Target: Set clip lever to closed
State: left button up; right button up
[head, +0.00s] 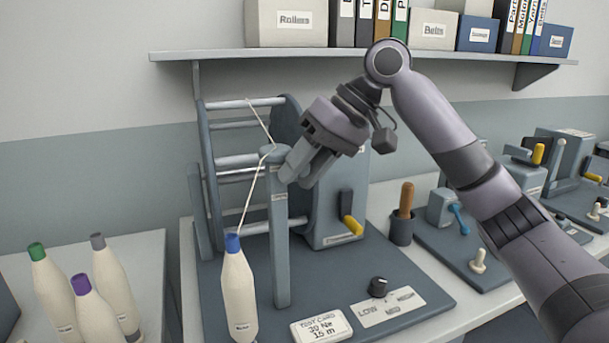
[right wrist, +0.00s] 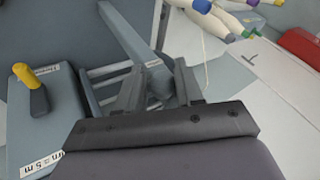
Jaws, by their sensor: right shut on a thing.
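The grey upright post (head: 281,245) stands on the front of the winding stand, with a small grey clip head (head: 262,158) at its top. My right gripper (head: 291,174) is at the right side of the post's top, its fingers pointing down and left. In the right wrist view, the fingers of my right gripper (right wrist: 160,88) are on either side of the post's top end (right wrist: 157,80). They are shut on a grey part there, which appears to be the clip lever. The fingers mostly hide it, so its setting cannot be read. My left gripper is out of view.
A pale thread (head: 254,185) runs from the reel bars past the clip to a blue-capped bobbin (head: 239,295). A yellow-handled crank (head: 352,226) and a black knob (head: 378,287) are to the right. Several bobbins stand at left. A shelf (head: 430,55) is above.

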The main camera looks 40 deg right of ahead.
jog(key=shift+w+r+g, duration=0.25)
jog(key=shift+r+g, duration=0.05)
jog(key=shift+r, duration=0.15)
jog(key=shift+d, duration=0.1)
jog(key=o, duration=0.8)
jog(key=shift+o, duration=1)
jog(key=shift+f, duration=0.1)
jog(key=v, duration=0.7)
jog(key=shift+w+d, duration=0.1)
jog(key=shift+w, duration=0.05)
